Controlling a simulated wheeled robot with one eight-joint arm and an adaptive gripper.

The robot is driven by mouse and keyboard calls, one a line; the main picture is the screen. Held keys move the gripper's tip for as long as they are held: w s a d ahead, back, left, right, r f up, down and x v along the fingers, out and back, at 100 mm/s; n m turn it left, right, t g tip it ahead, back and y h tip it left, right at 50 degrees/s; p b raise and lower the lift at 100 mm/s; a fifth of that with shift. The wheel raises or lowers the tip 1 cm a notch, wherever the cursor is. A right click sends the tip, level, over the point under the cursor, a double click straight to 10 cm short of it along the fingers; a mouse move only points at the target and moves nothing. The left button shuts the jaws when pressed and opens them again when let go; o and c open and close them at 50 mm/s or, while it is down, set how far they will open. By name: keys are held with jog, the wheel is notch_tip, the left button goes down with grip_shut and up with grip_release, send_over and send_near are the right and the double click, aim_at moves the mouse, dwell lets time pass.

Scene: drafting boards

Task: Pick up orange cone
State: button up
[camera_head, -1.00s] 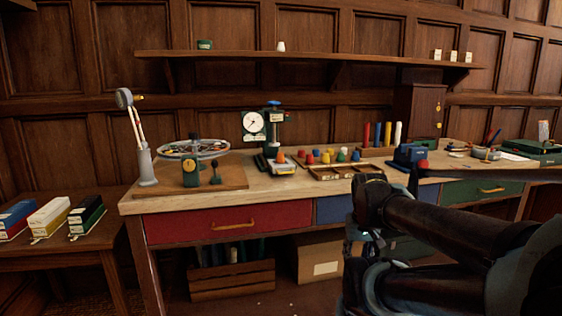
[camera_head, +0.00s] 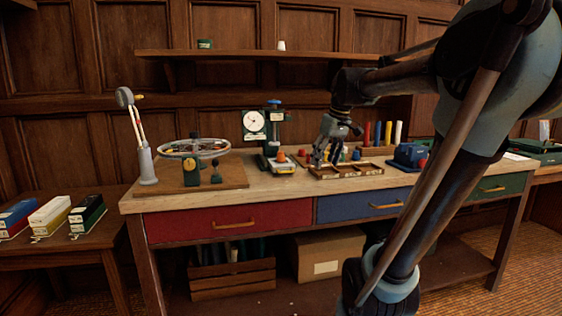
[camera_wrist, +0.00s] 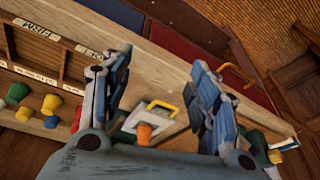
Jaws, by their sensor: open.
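The orange cone (camera_head: 281,157) sits on a small device with a yellow-edged front, on the workbench left of my gripper in the head view. In the wrist view the orange cone (camera_wrist: 144,132) shows low between the spread fingers, beside a yellow frame on a white plate (camera_wrist: 160,115). My gripper (camera_head: 322,154) is open and points down above the bench, near the sorting tray. In the wrist view my gripper (camera_wrist: 160,62) has its two fingers wide apart, with nothing held between them. It hides some of the coloured cones in the head view.
Several coloured cones, such as a yellow one (camera_wrist: 52,103), stand beside the compartmented wooden tray (camera_head: 345,175). A green dial stand (camera_head: 272,140) rises close behind the orange cone. A wheel device (camera_head: 193,149) stands left. Coloured rods (camera_head: 388,133) stand right. Bare bench top lies in front.

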jog(key=w+a+r+n+y, duration=0.1)
jog(key=w+a+r+n, duration=0.2)
jog(key=w+a+r, duration=0.4)
jog(key=w+a+r+n+y, duration=0.15)
jog(key=w+r, duration=0.35)
jog(key=w, duration=0.5)
send_near(282, 152)
jog(key=shift+n+h, duration=0.35)
jog(key=shift+h, duration=0.1)
jog(key=x, duration=0.5)
jog(key=shift+w+r, duration=0.1)
jog(key=shift+w, duration=0.1)
jog(key=shift+a+x, duration=0.15)
jog(key=shift+x, duration=1.25)
jog(key=shift+a+x, duration=0.1)
jog(key=shift+x, duration=1.3)
jog(key=shift+s, duration=0.2)
jog(key=c, duration=1.2)
jog(key=shift+r, duration=0.15)
